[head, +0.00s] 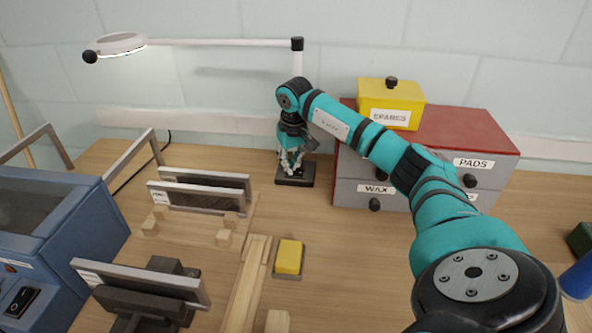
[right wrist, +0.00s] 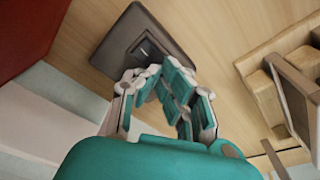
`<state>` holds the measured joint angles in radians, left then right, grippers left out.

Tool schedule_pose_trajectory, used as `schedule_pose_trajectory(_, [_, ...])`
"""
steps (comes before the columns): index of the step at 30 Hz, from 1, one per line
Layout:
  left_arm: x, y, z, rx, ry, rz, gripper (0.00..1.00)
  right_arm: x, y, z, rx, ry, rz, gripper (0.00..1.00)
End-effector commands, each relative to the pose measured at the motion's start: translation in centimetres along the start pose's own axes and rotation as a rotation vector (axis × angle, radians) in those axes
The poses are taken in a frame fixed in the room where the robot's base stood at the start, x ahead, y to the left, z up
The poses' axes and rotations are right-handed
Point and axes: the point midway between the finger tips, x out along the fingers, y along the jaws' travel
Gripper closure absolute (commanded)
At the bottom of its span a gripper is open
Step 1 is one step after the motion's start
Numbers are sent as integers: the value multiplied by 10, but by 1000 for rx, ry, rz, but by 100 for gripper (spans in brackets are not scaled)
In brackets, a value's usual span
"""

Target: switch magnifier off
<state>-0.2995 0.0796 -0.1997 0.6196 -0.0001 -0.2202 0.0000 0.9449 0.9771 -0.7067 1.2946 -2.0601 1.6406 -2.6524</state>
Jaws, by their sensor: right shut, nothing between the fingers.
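The magnifier's white ring head (head: 120,43) hangs at the upper left on a long pale arm, and its underside glows bright. Its post stands at the back, partly hidden behind my right arm. Its dark square base (head: 296,181) sits on the table and shows in the right wrist view too (right wrist: 122,34), with a dark switch (right wrist: 148,50) on top. My right gripper (head: 291,166) points down over the base with its fingers shut and empty. In the right wrist view its fingertips (right wrist: 163,76) are close to the switch; I cannot tell whether they touch it. My left gripper is out of view.
A red-topped drawer unit (head: 455,130) bearing a yellow SPARES box (head: 391,104) stands right of the base. A yellow block (head: 289,257) lies in front. The table's front right is partly clear.

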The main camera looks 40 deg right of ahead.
Motion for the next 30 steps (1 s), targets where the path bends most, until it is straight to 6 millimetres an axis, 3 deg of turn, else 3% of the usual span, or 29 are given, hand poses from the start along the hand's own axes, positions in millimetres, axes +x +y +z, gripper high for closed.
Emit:
schedule_pose_trajectory(14, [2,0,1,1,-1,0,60,5,0,1,1,0,0,100])
schedule_pose_trajectory(30, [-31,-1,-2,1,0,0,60,-35,0,-5,0,1,0,100])
